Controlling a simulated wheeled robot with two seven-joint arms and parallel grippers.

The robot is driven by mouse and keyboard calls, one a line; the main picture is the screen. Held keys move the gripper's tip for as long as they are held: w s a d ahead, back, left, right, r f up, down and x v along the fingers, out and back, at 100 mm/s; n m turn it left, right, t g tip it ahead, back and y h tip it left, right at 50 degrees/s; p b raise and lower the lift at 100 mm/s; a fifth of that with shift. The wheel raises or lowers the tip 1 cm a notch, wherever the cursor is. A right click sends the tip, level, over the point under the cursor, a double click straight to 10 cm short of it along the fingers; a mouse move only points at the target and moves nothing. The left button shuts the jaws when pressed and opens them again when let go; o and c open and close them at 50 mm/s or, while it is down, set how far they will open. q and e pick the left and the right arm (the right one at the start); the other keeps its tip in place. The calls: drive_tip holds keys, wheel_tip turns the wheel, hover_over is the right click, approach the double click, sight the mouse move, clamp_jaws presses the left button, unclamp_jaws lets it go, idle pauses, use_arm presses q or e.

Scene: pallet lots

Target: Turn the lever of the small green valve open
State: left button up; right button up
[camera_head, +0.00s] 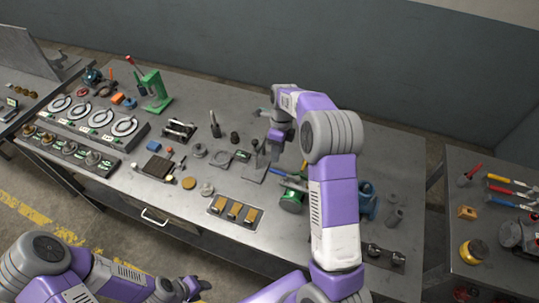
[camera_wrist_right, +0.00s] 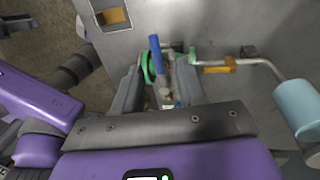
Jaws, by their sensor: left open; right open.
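The small green valve (camera_head: 291,200) is on the workbench, right of the middle in the head view, partly covered by my right arm. Its blue lever (camera_head: 279,173) sticks out up and left. In the right wrist view, the green body (camera_wrist_right: 147,68) and blue lever (camera_wrist_right: 155,52) show between and just beyond the fingertips. My right gripper (camera_wrist_right: 160,80) is open, one finger on each side of the valve; I cannot tell whether it touches. In the head view my right gripper (camera_head: 275,150) hangs over the bench. My left gripper (camera_head: 191,287) is open, low in front of the bench.
A tray with brass blocks (camera_head: 235,212) lies near the bench's front edge. A pipe with a yellow handle (camera_wrist_right: 216,68) runs beside the valve. A blue fitting (camera_head: 368,202) and grey cylinders (camera_head: 393,215) stand to the right. A green press (camera_head: 153,90) stands at the back left.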

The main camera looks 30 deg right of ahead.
sight(277, 171)
drive_tip(key=shift+s+a+f, duration=0.25)
drive_tip(key=shift+s+f, duration=0.8)
drive_tip(key=shift+f, duration=0.15)
drive_tip(key=f, duration=0.3)
drive_tip(key=shift+w+a+f, duration=0.2)
drive_tip(key=shift+s+f, duration=0.2)
drive_tip(key=shift+w, duration=0.15)
drive_tip(key=shift+c, duration=0.9)
clamp_jaws()
